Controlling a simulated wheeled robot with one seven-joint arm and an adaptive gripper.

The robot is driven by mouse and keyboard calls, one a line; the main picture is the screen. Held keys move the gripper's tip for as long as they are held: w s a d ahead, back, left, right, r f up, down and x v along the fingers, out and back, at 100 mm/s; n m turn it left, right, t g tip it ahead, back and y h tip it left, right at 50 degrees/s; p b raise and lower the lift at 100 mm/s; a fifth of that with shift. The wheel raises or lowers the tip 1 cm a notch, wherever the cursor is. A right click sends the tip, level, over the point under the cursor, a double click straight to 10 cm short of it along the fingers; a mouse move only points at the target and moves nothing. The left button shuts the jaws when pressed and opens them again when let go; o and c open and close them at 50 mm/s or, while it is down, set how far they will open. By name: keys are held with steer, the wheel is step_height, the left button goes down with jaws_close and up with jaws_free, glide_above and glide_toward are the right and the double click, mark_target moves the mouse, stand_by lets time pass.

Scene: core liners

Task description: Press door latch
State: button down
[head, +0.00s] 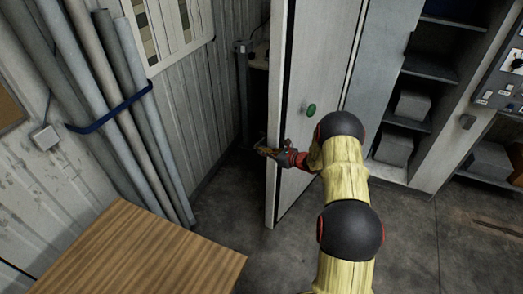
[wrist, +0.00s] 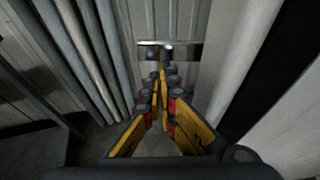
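A pale grey door (head: 330,60) stands partly open in the head view, with a round green knob (head: 311,110) on its face. My gripper (head: 266,152) is at the door's near upright edge, at about mid height. In the wrist view my gripper (wrist: 163,77) points at a shiny horizontal metal bar, seemingly the latch (wrist: 185,50). The fingers converge and their tips are nearly together, with nothing seen between them. The tips overlap the bar's lower middle in the picture; I cannot tell whether they touch it. The latch is not clear in the head view.
Several grey pipes (head: 100,90) bound by a blue strap stand against the corrugated wall at left. A wooden tabletop (head: 150,255) is at the lower left. Shelves with grey boxes (head: 412,105) stand at right. The floor (head: 270,255) before the door is clear.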

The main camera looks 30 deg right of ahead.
steer(key=d+p+v, duration=0.1)
steer(key=p+v, duration=0.1)
steer(key=v, duration=0.7)
steer(key=shift+d+r, duration=0.25)
steer(key=shift+d, duration=0.1)
steer(key=shift+w, duration=0.1)
